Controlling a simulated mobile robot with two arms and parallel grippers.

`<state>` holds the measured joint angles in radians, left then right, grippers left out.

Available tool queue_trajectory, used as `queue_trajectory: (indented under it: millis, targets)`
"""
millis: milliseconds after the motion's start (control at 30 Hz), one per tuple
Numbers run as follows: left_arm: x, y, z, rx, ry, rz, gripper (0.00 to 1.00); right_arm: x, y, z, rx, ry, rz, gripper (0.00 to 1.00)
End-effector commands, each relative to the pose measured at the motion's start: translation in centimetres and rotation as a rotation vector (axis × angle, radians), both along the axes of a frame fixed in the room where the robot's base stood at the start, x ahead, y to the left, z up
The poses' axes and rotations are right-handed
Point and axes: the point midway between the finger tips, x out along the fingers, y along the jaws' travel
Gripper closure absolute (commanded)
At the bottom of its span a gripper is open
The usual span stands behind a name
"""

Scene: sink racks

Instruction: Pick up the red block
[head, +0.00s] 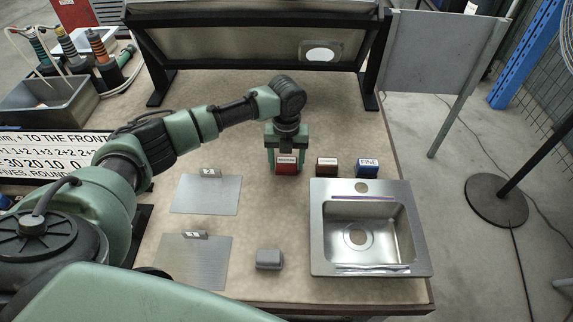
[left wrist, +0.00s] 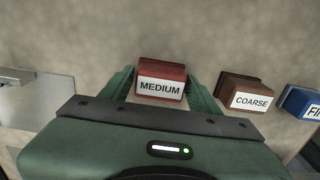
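The red block (head: 286,167) stands on the table, left of a brown block and a blue block. In the left wrist view the red block (left wrist: 161,80) carries a white label reading "MEDIUM". My left gripper (head: 287,160) points down over it, with one green finger on each side. In the left wrist view the fingers of my left gripper (left wrist: 161,92) flank the block, with a narrow gap showing at its left side. The fingers look open around the block, which appears to rest on the table. My right gripper is not in view.
The brown "COARSE" block (head: 326,167) stands close to the right finger, with the blue "FINE" block (head: 367,168) beyond it. A metal sink (head: 318,240) lies in front. Two grey plates (head: 207,195) (head: 192,262) and a grey block (head: 269,259) lie nearer. A dark-framed screen (head: 250,45) stands behind.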

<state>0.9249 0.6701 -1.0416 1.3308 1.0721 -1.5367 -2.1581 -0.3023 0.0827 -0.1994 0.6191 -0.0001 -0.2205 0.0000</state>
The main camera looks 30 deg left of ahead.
Motion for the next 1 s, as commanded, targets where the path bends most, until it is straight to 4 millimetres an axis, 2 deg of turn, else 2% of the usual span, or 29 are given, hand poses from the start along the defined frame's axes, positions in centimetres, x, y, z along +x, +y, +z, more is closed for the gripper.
queue_trajectory:
  millis: [33,100,167,467,633,867,1000]
  targets:
    - [0.0,0.0,0.0,0.0,0.0,0.0,0.55,0.1,0.0,0.0,0.0,-0.001,0.0,0.64]
    - [0.0,0.0,0.0,0.0,0.0,0.0,0.75,0.1,0.0,0.0,0.001,-0.002,-0.001,0.64]
    - [0.0,0.0,0.0,0.0,0.0,0.0,0.9,0.2,0.1,0.0,0.001,-0.002,-0.001,0.64]
    - [0.0,0.0,0.3,0.0,-0.001,0.0,0.9,0.3,0.4,0.0,0.005,-0.004,-0.002,0.64]
    - [0.1,0.0,1.7,-0.001,-0.002,-0.001,0.9,0.3,0.5,-0.1,0.005,-0.004,-0.002,0.64]
    - [0.1,0.0,6.6,-0.001,-0.005,0.0,0.9,0.3,0.5,-0.3,0.005,-0.005,-0.002,0.64]
    - [0.2,0.0,10.8,-0.001,-0.006,-0.001,0.9,0.3,0.5,-0.5,0.005,-0.005,-0.002,0.64]
